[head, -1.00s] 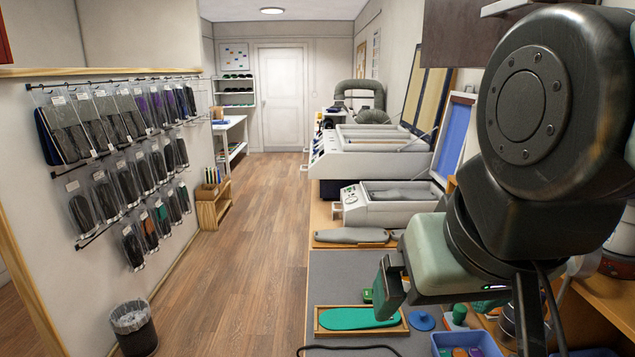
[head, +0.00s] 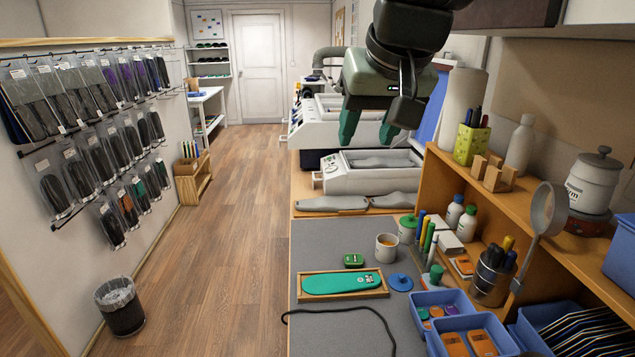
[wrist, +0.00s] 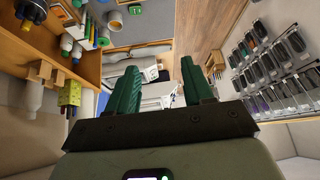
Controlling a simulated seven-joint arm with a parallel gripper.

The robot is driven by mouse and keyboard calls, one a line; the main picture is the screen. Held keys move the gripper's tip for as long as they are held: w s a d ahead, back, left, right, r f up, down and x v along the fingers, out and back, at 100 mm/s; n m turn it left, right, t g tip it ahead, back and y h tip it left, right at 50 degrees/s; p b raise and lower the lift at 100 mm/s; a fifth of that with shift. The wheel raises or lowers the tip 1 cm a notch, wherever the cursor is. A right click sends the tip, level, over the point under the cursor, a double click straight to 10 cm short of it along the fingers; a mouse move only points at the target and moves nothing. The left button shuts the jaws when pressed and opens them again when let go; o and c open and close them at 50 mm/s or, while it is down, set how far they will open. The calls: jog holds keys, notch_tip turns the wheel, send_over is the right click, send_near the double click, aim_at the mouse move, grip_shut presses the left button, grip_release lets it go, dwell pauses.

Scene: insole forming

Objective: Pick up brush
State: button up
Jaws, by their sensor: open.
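My gripper (head: 369,128) is open and empty, raised above the back of the workbench, with its two green fingers apart. It also shows in the wrist view (wrist: 160,70), with nothing between the fingers. I cannot pick out a brush with certainty. A short green-topped upright item (head: 436,272) stands on the bench's right side, beside the blue trays; its lower part is unclear. A metal cup (head: 491,280) holding several handles stands right of it. My gripper is well apart from both, higher and farther back.
The grey mat (head: 345,333) carries a wooden tray (head: 382,292) with a green insole (head: 335,283), a white mug (head: 387,247), a blue disc (head: 402,282) and a black cable (head: 355,309). A wooden shelf (head: 560,260) borders the right. Blue trays (head: 446,330) stand at the front right.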

jog(key=w+d+f, duration=0.3)
jog(key=w+d, duration=0.2)
jog(key=w, duration=0.4)
jog(key=g+h, duration=0.1)
jog(key=g, duration=0.1)
send_over(433, 225)
jog(key=s, duration=0.4)
notch_tip(433, 225, down, 25)
jog(key=shift+m, duration=0.3)
jog(key=x, duration=0.6)
jog(key=shift+s+f, duration=0.15)
jog(key=shift+f, duration=0.05)
jog(key=shift+x, duration=2.9)
jog(key=shift+r, duration=0.1)
grip_shut()
